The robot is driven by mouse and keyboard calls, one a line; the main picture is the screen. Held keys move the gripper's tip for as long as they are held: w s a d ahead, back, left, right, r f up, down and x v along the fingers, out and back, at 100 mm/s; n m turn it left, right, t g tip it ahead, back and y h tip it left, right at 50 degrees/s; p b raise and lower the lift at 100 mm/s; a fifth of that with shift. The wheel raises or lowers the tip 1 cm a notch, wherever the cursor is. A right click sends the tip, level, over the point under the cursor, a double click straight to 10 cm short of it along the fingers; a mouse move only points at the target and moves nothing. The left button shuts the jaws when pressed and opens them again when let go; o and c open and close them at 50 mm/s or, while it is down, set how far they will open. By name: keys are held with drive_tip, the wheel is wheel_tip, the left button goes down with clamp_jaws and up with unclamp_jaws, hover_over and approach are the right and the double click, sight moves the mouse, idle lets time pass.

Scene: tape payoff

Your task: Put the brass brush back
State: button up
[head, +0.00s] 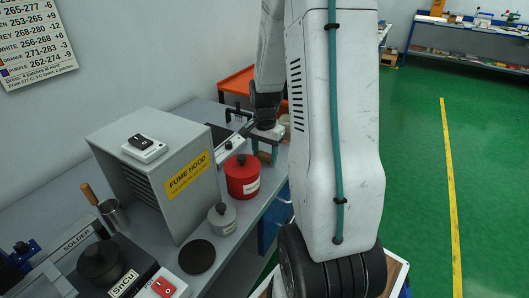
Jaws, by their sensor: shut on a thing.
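My gripper (265,149) is at the back of the bench, behind the red pot, with its fingers pointing down. It is shut on a small brown piece (264,157), which I take to be the brass brush. Only this bit shows between and below the fingertips; its bristles cannot be made out. I cannot tell whether it touches the bench. My arm hides part of the area to the right.
A red lidded pot (242,177) stands just in front of the gripper. A grey lidded pot (222,218), a black disc (196,256) and the fume hood (160,170) are nearer. An orange tray (237,84) is behind. A solder pot (101,262) stands front left.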

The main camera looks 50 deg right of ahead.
sight(265, 155)
drive_tip(key=o, duration=1)
wheel_tip(265, 155, up, 12)
drive_tip(key=shift+s+r, duration=0.1)
